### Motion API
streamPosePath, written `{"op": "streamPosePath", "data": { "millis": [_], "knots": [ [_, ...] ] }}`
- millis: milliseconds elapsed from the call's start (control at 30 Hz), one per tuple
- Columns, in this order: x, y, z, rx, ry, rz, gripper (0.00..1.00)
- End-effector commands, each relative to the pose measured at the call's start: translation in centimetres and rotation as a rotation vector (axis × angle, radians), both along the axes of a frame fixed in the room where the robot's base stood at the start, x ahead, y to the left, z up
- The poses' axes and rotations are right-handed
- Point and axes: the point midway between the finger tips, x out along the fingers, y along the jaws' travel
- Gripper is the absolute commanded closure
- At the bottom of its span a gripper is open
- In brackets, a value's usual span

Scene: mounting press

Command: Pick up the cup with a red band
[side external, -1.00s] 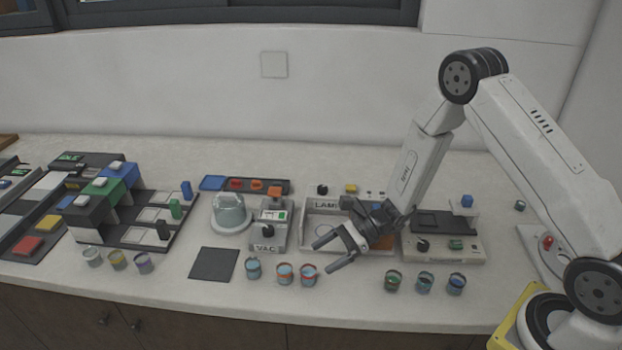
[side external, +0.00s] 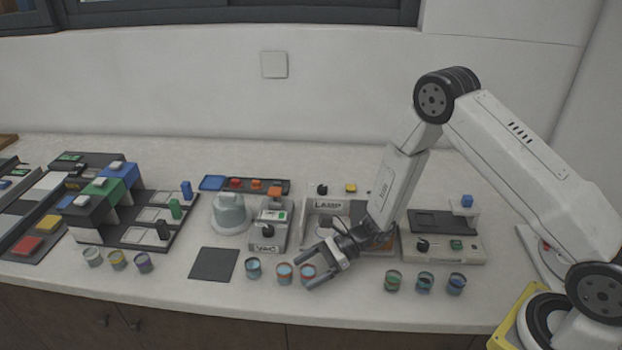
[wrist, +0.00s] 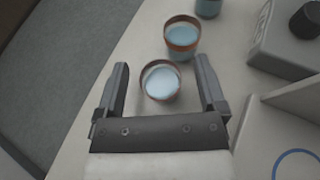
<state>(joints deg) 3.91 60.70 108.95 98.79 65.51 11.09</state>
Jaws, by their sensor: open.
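A small cup with a reddish band and pale blue contents (side external: 308,272) stands on the counter at the right end of the middle row. In the wrist view, this cup (wrist: 161,82) is between the two fingers of my gripper (wrist: 162,66), with space on both sides. In the side view, my open gripper (side external: 302,274) is at this cup and partly covers it. A similar cup with an orange-red band (side external: 284,273) stands just to its left. It also shows in the wrist view (wrist: 181,38), just beyond the fingertips.
A third middle-row cup (side external: 253,268) stands further left, beside a dark square mat (side external: 214,264). Several cups stand in left (side external: 117,260) and right (side external: 425,283) groups. The VAC unit (side external: 270,232) and LAMP unit (side external: 322,207) are behind. The counter's front edge is close.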

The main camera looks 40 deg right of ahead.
Motion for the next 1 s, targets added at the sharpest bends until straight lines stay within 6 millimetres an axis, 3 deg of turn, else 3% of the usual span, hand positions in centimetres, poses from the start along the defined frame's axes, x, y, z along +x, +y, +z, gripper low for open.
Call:
{"op": "streamPosePath", "data": {
  "millis": [533,800,833,1000],
  "knots": [
    [0.07,0.18,-0.08,0.0,0.0,0.0,0.1],
    [0.07,0.18,-0.08,-0.001,0.0,0.0,0.96],
    [0.07,0.18,-0.08,-0.001,0.0,0.0,1.0],
    [0.07,0.18,-0.08,0.0,0.0,0.0,1.0]
  ]
}}
